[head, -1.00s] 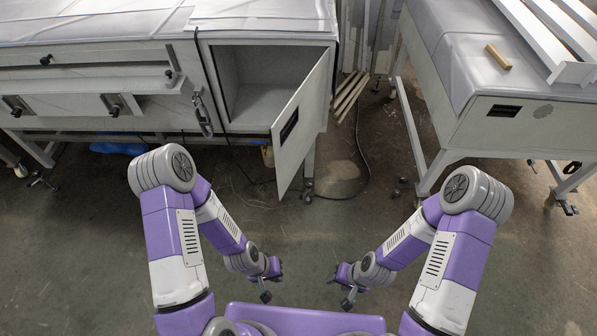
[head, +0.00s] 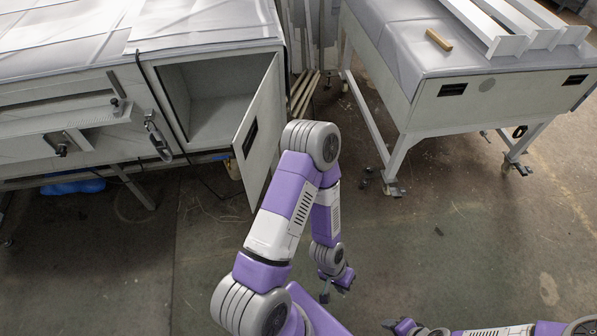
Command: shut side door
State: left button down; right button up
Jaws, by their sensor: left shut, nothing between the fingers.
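The side door (head: 268,98) is a pale grey panel with a dark recessed handle. It stands open at the right end of the cabinet (head: 165,62), swung out toward me, and the empty compartment (head: 215,100) shows behind it. My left arm reaches up the middle of the head view, its elbow just right of the door's lower part in the picture. Contact between them cannot be told. My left gripper (head: 325,296) hangs low, shut and empty, well apart from the door. My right gripper (head: 388,324) is at the bottom edge, its fingers too small and cut off to read.
A second table (head: 420,85) stands at the right, with a small wooden block (head: 439,39) and white metal profiles (head: 500,40) on it. Wooden strips (head: 303,92) lean between the cabinet and that table. The floor (head: 440,230) at the right is mostly clear.

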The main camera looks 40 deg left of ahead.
aim_at(255, 143)
jog(key=z, duration=0.05)
jog(key=i, duration=0.95)
jog(key=u, duration=1.95)
